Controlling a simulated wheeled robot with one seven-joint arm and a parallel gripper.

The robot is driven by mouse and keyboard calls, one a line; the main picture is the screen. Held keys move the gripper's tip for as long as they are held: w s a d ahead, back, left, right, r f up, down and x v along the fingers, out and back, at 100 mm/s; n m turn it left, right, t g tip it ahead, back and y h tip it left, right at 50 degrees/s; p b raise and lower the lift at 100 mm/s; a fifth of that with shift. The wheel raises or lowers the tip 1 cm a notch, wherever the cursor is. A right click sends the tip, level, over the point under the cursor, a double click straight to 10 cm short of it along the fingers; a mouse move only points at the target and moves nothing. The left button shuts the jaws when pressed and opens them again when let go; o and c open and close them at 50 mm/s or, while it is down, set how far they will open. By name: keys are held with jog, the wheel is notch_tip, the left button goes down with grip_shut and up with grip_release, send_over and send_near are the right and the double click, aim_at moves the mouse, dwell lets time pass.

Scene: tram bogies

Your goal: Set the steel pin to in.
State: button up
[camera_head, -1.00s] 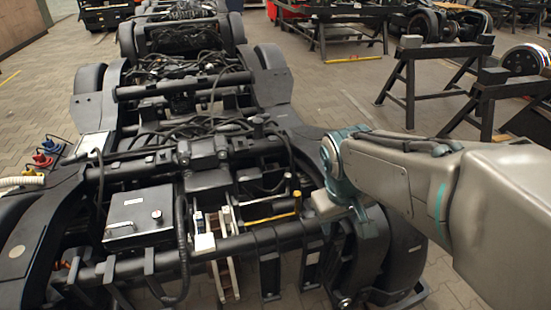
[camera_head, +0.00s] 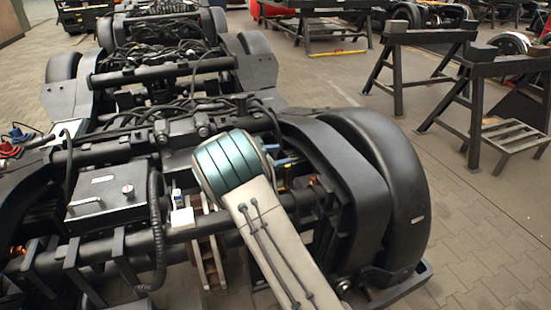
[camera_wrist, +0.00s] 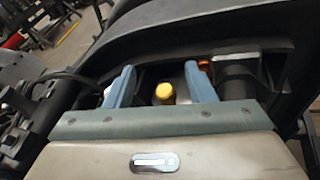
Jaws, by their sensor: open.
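My gripper (camera_wrist: 159,72) is open, with its two blue fingers apart, in the wrist view. A yellow round-ended part (camera_wrist: 164,91) shows between the fingers, with a clear gap on both sides. I cannot make out the steel pin for certain. In the head view my arm reaches over the near right part of the black bogie (camera_head: 345,190). Its teal wrist hides most of the gripper, and only a bit of a blue finger (camera_head: 284,161) shows beside it. The yellow part is mostly hidden there.
A black box (camera_head: 103,198) and a thick black hose (camera_head: 157,230) lie on the bogie's left. A curved black cover (camera_head: 385,165) stands close on the right. Black trestles (camera_head: 430,60) stand beyond, with open paved floor (camera_head: 480,225) at the right.

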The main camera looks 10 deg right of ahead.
jog(key=w+a+f+n+t+b, duration=0.3)
jog(key=w+a+f+n+t, duration=0.25)
jog(key=a+f, duration=0.25)
jog(key=shift+n+g, duration=0.25)
jog(key=shift+n, duration=0.1)
jog(key=b+x, duration=0.2)
jog(key=x, duration=1.1)
jog(key=shift+w+d+r, duration=0.1)
jog(key=shift+w+r, duration=0.1)
jog(key=shift+w, duration=0.05)
